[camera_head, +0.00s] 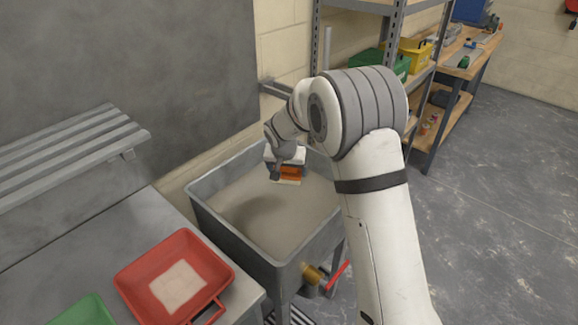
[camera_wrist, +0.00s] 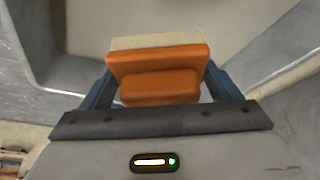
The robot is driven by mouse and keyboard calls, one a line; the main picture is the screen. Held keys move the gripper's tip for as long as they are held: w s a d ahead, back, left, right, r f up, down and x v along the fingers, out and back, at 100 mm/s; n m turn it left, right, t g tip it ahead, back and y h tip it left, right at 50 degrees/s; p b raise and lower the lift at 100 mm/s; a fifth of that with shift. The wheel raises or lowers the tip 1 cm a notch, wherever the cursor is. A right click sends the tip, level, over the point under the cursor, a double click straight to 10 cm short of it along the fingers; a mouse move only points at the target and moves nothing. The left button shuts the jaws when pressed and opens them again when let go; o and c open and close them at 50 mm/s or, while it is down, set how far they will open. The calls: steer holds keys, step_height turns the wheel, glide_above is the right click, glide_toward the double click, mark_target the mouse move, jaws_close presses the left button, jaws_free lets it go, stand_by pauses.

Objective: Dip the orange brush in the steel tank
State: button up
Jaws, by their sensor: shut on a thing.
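The steel tank (camera_head: 229,233) stands in the middle of the head view, with a flat grey-beige surface inside it. My gripper (camera_head: 285,172) is over the far right part of the tank, inside its rim outline. It is shut on the orange brush (camera_head: 290,172), whose pale bristle end points down towards the tank's contents. In the wrist view the orange brush (camera_wrist: 158,75) sits between the two blue-grey fingers, with its pale bristles beyond the orange block. I cannot tell whether the bristles touch the surface. A dark shadow lies on the surface to the left.
A red tray (camera_head: 140,275) with a pale patch lies on the grey bench left of the tank, beside a green item (camera_head: 85,312). A slatted shelf (camera_head: 70,155) is above the bench. Shelving with green (camera_head: 401,68) and yellow bins stands behind. A valve with a red handle (camera_head: 338,275) sticks out in front.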

mark_target(287, 178)
step_height(287, 178, down, 4)
steer(key=shift+s+a+b, duration=0.1)
steer(key=shift+b, duration=1)
step_height(287, 178, down, 14)
steer(key=b, duration=1.3)
steer(key=shift+r+b, duration=0.15)
steer(key=shift+b, duration=0.2)
steer(key=shift+r+p, duration=4.7)
steer(key=shift+r, duration=4.4)
steer(key=shift+r, duration=0.1)
steer(key=shift+r+p, duration=1.05)
steer(key=shift+r, duration=0.9)
